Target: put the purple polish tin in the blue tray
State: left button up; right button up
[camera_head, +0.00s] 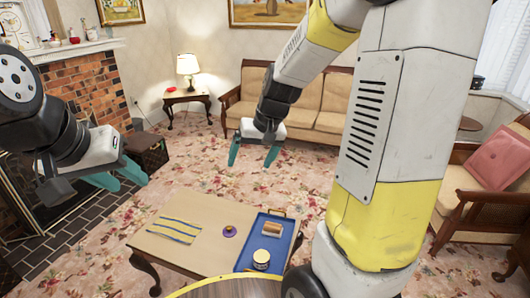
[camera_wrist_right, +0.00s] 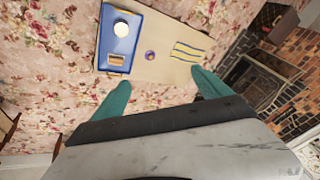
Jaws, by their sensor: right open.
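The purple polish tin (camera_head: 229,231) is small and round with a yellowish middle. It lies on the low wooden table (camera_head: 205,261), left of the blue tray (camera_head: 245,256). The tin also shows in the right wrist view (camera_wrist_right: 150,55), between the striped cloth and the tray (camera_wrist_right: 118,66). My right gripper (camera_head: 251,163) is open and empty, above the floor beyond the table's far edge. Its open fingers (camera_wrist_right: 160,77) also show in the right wrist view, with the tin in line with the gap between them. My left gripper (camera_head: 133,184) is open and empty at the left, near the fireplace.
The tray holds a white-lidded round jar (camera_head: 261,259) and a wooden block-like item (camera_head: 272,228). A yellow-and-blue striped cloth (camera_head: 175,229) lies on the table's left. A sofa (camera_head: 318,103) and lamp table (camera_head: 187,97) stand at the back. My right arm hides the right side.

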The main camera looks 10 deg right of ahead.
jog(key=s+d+r+t, duration=0.1)
jog(key=s+r, duration=0.4)
jog(key=s, duration=0.4)
jog(key=s+d+r+t, duration=0.1)
jog(key=s+r, duration=0.5)
jog(key=s, duration=0.3)
jog(key=shift+t+h, duration=0.3)
